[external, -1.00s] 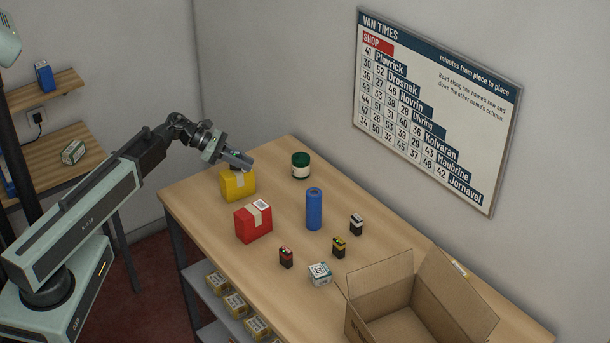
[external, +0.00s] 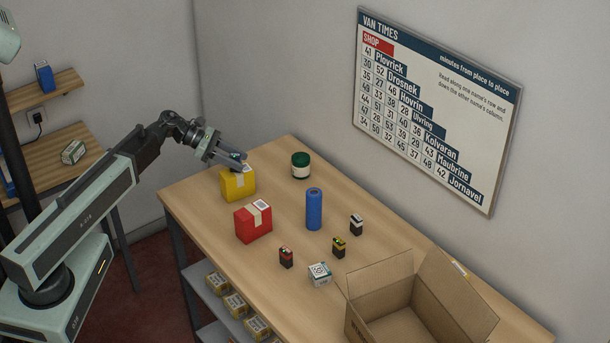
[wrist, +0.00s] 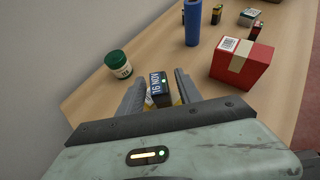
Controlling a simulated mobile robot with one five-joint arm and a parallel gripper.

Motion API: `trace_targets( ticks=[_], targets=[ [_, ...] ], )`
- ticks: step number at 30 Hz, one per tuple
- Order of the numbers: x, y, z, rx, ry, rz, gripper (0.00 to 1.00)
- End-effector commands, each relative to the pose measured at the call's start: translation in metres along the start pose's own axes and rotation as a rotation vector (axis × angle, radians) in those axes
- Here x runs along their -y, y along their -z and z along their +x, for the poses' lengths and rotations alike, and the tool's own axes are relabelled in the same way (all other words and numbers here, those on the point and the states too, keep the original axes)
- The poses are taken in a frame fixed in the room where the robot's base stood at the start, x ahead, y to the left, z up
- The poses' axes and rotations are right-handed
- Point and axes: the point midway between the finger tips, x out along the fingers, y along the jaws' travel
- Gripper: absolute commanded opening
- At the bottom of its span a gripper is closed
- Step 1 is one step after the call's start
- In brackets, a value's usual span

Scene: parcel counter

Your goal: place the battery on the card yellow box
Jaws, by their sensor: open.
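The card yellow box (external: 238,186) stands at the far left end of the table; a little of its yellow shows in the wrist view (wrist: 177,100). A small dark block with a blue "16 NOV" label, apparently the battery (wrist: 160,88), sits over the yellow box between my fingers. My gripper (external: 238,161) is just above the yellow box. In the wrist view my gripper (wrist: 160,91) is open, with its fingers on either side of the block. The block's underside is hidden, so its contact with the box top cannot be seen.
A red box (external: 253,222) stands close to the yellow box. A green-lidded jar (external: 300,166) and blue cylinder (external: 314,209) stand farther right. Several small blocks, including a black-and-red one (external: 286,257), lie near an open carton (external: 380,292). Wall behind.

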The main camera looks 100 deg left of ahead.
Motion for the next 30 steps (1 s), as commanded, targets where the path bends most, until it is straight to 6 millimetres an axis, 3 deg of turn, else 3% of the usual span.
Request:
trace_targets(
  ticks=[1,6,12,30],
  targets=[
    [0.000,-0.006,-0.019,0.000,-0.005,-0.002,0.41],
    [0.000,-0.006,-0.061,0.001,-0.004,-0.002,0.41],
    [0.000,-0.003,-0.089,0.001,-0.003,-0.001,0.41],
    [0.002,-0.003,-0.092,-0.003,0.003,0.007,0.41]
  ],
)
